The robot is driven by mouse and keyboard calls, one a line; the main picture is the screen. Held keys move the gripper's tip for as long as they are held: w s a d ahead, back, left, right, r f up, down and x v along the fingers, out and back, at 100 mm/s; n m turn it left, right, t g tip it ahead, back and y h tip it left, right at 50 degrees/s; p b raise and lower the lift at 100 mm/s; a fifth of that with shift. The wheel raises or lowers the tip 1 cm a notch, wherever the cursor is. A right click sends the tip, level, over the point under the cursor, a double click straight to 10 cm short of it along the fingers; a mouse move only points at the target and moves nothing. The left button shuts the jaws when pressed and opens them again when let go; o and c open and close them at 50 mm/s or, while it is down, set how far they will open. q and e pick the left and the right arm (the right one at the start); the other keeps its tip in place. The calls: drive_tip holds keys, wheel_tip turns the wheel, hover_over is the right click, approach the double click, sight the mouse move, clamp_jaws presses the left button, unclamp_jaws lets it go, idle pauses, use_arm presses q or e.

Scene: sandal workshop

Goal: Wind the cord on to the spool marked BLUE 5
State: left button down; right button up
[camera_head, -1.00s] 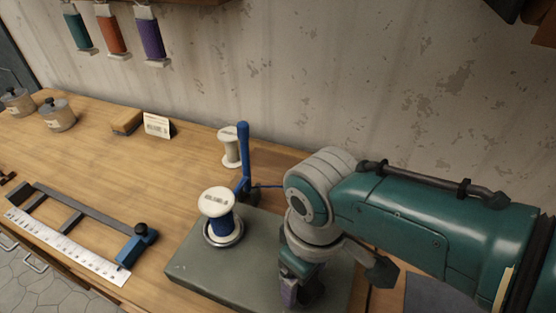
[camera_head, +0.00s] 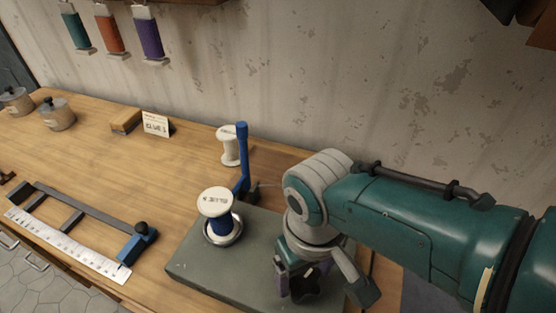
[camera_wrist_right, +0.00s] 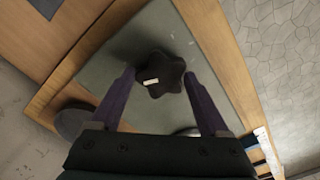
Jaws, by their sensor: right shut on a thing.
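A white-flanged spool (camera_head: 216,204) wound with blue cord (camera_head: 221,225) stands upright in a round metal cup on the grey winder base (camera_head: 195,262). Lettering on its top looks upside down and is hard to read. A blue upright post (camera_head: 242,155) stands behind it, with a thin line running from it toward my arm. My right gripper (camera_head: 300,280) is shut on a dark star-shaped knob (camera_head: 307,286) at the base's right part. In the right wrist view its purple fingers (camera_wrist_right: 158,77) flank the knob (camera_wrist_right: 160,74). My left gripper is not in view.
A white spool (camera_head: 229,148) stands behind the base. A printed card (camera_head: 156,124) and brown block (camera_head: 125,121) are farther left. A ruler (camera_head: 68,246) and a blue-ended clamp (camera_head: 140,243) lie front left. The table's left middle is clear.

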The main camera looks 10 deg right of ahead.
sight(304, 279)
drive_tip(key=o, duration=1.2)
wheel_tip(304, 279, up, 10)
drive_tip(key=p, duration=0.5)
